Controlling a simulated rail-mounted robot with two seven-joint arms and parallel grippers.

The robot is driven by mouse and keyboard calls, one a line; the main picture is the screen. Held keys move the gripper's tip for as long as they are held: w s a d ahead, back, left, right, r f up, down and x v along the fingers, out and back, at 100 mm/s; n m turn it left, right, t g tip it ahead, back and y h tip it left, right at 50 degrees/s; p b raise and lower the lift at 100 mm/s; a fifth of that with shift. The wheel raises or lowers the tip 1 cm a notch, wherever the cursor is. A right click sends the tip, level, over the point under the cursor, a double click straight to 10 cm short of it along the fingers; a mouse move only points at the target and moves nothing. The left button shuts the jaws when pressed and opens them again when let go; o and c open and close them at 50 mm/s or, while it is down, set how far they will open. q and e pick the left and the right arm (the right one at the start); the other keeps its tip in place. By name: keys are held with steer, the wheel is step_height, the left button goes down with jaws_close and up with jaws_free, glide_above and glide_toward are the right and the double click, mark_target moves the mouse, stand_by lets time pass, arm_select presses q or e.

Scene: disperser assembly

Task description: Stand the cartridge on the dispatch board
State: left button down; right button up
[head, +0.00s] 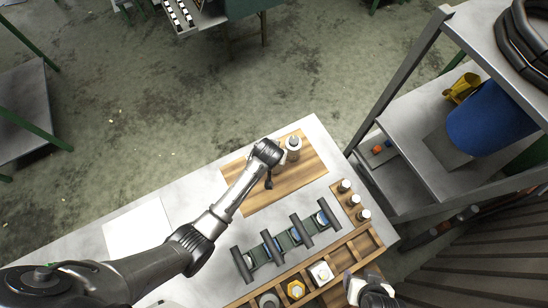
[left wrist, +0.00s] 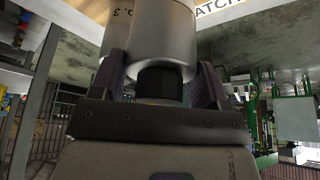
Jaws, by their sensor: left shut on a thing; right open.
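The cartridge (head: 293,143) is a silver cylinder at the far part of the wooden dispatch board (head: 290,183) in the head view. In the left wrist view the cartridge (left wrist: 165,38) fills the top middle, with a dark neck below its silver body. My left gripper (left wrist: 162,80) is shut on it, one finger on each side. In the head view my left arm's end hides part of the cartridge's surroundings, and I cannot tell whether its base touches the board. My right gripper (head: 369,292) is open at the bottom right, beside the wooden tray.
A dark rack (head: 284,243) with several slots stands on the bench before the board. Several small capped bottles (head: 345,186) stand to its right. A wooden compartment tray (head: 362,242) lies at the front edge. A white sheet (head: 138,228) lies left. Metal shelving (head: 405,135) stands right.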

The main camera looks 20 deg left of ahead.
arm_select(q)
steer(key=shift+f, duration=1.85)
steer(key=shift+c, duration=0.6)
jaws_free()
steer(key=shift+f, duration=0.1)
steer(key=v, duration=1.2)
steer(key=shift+r, duration=0.25)
